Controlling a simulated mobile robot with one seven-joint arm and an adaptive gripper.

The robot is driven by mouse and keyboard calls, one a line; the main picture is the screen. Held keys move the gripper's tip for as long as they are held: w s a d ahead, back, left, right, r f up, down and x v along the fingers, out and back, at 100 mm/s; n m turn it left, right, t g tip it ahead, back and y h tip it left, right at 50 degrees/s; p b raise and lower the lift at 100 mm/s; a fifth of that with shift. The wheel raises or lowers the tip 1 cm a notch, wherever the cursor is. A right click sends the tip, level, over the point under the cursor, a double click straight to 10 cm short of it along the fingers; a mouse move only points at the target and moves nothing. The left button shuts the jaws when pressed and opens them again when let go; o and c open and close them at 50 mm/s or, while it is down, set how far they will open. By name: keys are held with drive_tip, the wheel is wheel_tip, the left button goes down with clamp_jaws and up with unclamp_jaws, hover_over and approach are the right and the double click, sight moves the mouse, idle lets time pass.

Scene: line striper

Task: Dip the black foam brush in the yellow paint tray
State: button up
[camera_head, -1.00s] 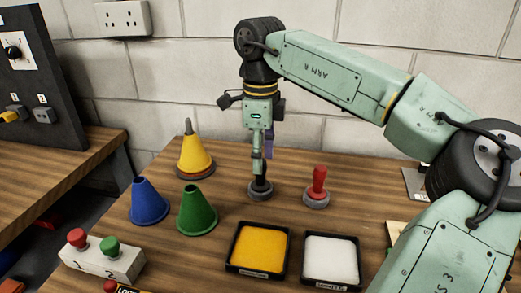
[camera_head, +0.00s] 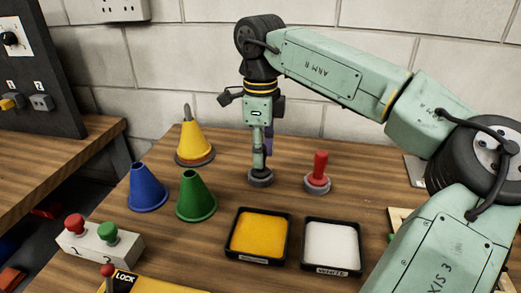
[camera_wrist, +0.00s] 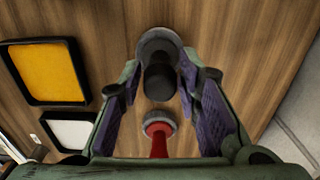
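The black foam brush, with a dark handle (camera_wrist: 160,82) and a round grey base (camera_head: 260,180), stands upright on the wooden table behind the yellow paint tray (camera_head: 236,241). My gripper (camera_wrist: 162,77) points straight down over the brush. Its two purple-padded fingers stand on either side of the dark handle. Narrow gaps seem to show between fingers and handle in the wrist view, so it looks open. In the head view the fingers hide most of the handle. The yellow tray also shows at upper left in the wrist view (camera_wrist: 45,73).
A red-handled brush (camera_head: 319,172) stands close to the right. A white paint tray (camera_head: 332,246) sits beside the yellow one. Yellow (camera_head: 195,140), blue (camera_head: 146,188) and green (camera_head: 195,197) cones stand left. A two-button box (camera_head: 100,243) is at front left.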

clamp_jaws()
drive_tip(key=shift+r+p, duration=1.6)
drive_tip(key=shift+r, duration=0.2)
drive_tip(key=shift+s, duration=0.1)
